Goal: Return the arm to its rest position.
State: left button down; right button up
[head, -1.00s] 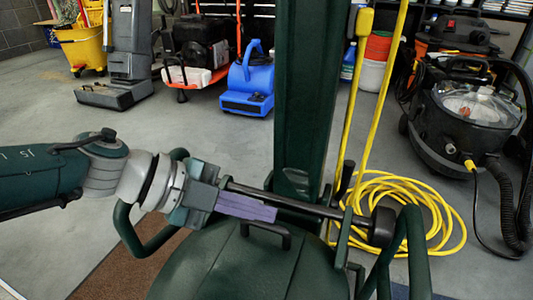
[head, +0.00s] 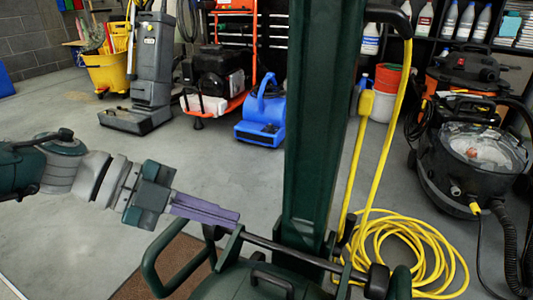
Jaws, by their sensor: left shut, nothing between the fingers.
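My left arm comes in from the left in the head view. Its gripper (head: 236,216) has purple fingers that lie together, shut with nothing between them. My right gripper is not in view.
A blue air blower (head: 262,115), a grey upright machine (head: 152,62) and a yellow bucket (head: 108,72) stand at the back. Grey floor (head: 130,165) is open beyond my arm.

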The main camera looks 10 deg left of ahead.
pick_arm(q)
jog(key=w+d+r+n+t+p, duration=0.1)
jog(key=d+r+n+t+p, duration=0.15)
jog(key=r+p, duration=0.45)
jog(key=w+d+r+n+t+y+p, duration=0.1)
jog(key=d+r+n+t+p, duration=0.2)
jog(key=r, duration=0.5)
jog(key=w+d+r+n+t+p, duration=0.1)
jog(key=r+n+t+p, duration=0.15)
jog(key=r+p, duration=0.5)
jog(key=s+a+r+n+y+p, duration=0.4)
jog(key=a+r+n+y+p, duration=0.15)
jog(key=r+p, duration=0.3)
jog(key=s+a+r+n+y+p, duration=0.45)
jog(key=r+n+p, duration=0.2)
jog(key=p, duration=0.25)
jog(key=s+a+r+n+g+p, duration=0.15)
jog(key=s+r+g+p, duration=0.25)
jog(key=s+r+p, duration=0.5)
jog(key=s+a+r+n+g+p, duration=0.1)
jog(key=s+a+r+g+p, duration=0.25)
jog(key=s+r+p, duration=0.5)
notch_tip(320, 180, up, 33)
jog(key=s+p, duration=0.1)
jog(key=p, duration=3.2)
jog(key=shift+s+d+f, duration=0.15)
jog(key=shift+d+f, duration=0.05)
jog(key=shift+d, duration=0.1)
